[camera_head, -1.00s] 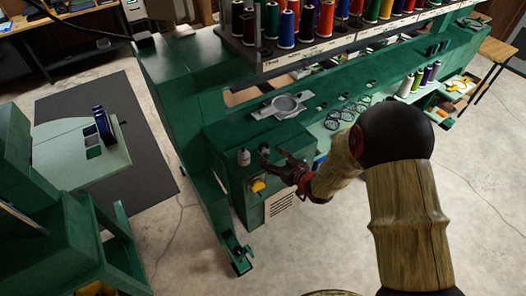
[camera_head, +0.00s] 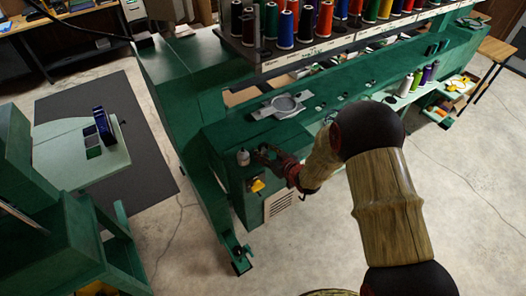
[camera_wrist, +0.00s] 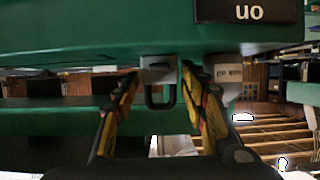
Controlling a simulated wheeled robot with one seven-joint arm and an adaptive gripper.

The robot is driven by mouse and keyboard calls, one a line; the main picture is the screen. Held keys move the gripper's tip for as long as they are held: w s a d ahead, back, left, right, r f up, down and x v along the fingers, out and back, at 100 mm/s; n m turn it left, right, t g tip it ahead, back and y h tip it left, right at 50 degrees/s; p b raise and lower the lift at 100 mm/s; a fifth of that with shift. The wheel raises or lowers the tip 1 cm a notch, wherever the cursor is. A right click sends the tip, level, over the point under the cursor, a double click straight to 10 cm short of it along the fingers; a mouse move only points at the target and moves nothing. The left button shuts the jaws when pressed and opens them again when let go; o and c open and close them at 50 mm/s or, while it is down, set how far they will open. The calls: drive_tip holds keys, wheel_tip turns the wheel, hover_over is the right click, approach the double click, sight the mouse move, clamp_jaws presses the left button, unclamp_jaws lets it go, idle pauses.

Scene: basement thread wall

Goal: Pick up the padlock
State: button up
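The padlock (camera_wrist: 158,72), a small grey body with a dark U-shaped shackle, shows in the middle of the wrist view, against the green machine surface. The wrist picture looks upside down, and the shackle hangs below the body in it. My gripper (camera_wrist: 160,78) is open, with one yellow-and-dark finger on each side of the padlock. Whether the fingers touch it is not clear. In the head view my gripper (camera_head: 264,155) is at the near left end of the green machine's ledge, and I cannot make out the padlock there.
A small pale cylindrical container (camera_head: 243,157) stands just left of my gripper; a yellow switch (camera_head: 257,185) is on the machine front below. A grey round-framed part (camera_head: 284,106) lies behind on the green machine (camera_head: 330,122). Thread spools (camera_head: 325,20) line the rack above. Open floor lies in front.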

drive_tip(key=c, duration=0.9)
drive_tip(key=shift+r, duration=0.15)
drive_tip(key=shift+r, duration=0.6)
drive_tip(key=s+d+r, duration=0.9)
drive_tip(key=s+r, duration=0.1)
drive_tip(key=r, duration=0.1)
drive_tip(key=shift+d+r, duration=0.3)
drive_tip(key=shift+d, duration=0.1)
